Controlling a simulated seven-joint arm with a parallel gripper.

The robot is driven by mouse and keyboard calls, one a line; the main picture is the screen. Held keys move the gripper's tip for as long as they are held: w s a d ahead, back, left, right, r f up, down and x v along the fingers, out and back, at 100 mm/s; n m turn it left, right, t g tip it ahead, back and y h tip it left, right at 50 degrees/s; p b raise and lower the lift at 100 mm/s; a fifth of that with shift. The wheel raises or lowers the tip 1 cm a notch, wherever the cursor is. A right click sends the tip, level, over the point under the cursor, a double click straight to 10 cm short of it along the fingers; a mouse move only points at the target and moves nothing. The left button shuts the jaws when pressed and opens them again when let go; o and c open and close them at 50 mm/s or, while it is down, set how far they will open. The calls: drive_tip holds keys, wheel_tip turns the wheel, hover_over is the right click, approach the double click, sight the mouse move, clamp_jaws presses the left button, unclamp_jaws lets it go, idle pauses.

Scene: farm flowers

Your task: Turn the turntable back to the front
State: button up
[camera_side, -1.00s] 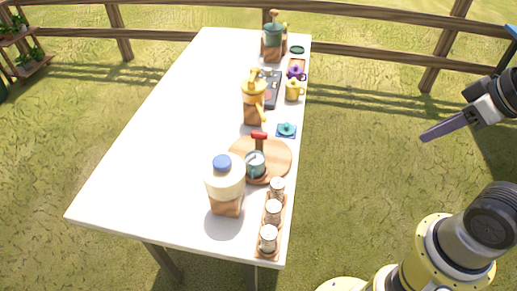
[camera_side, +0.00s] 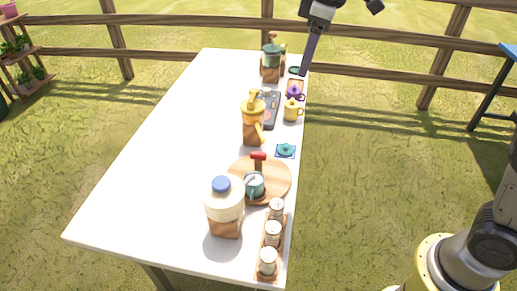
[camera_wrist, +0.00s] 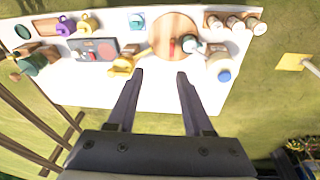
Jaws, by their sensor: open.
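The turntable (camera_side: 280,177) is a round wooden disc on the white table, toward the near right edge; it also shows in the wrist view (camera_wrist: 165,24). It carries a red-topped handle (camera_side: 258,157) and a teal cup or jug (camera_side: 254,186). My gripper (camera_side: 303,73) is above the table's far right edge, near the far end, apart from the turntable. In the wrist view its two fingers (camera_wrist: 158,74) are spread with nothing between them, and the turntable lies beyond their tips. In the side view one finger mostly shows.
A yellow dispenser (camera_side: 252,122) and a cream jar with a blue lid (camera_side: 224,205) stand beside the turntable. A rack of several jars (camera_side: 271,240) is at the near right. A yellow mug (camera_side: 292,111) and a green dispenser (camera_side: 271,62) are farther back. The table's left side (camera_side: 150,170) is clear.

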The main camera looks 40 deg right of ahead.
drive_tip(key=w+a+f+n+g, duration=0.1)
drive_tip(key=w+a+f, duration=0.4)
drive_tip(key=w+f, duration=0.25)
drive_tip(key=g, duration=0.1)
approach(258, 153)
wheel_tip(258, 153, down, 9)
drive_tip(key=shift+w+a+r, duration=0.1)
drive_tip(key=shift+r, duration=0.05)
clamp_jaws()
idle(1.1)
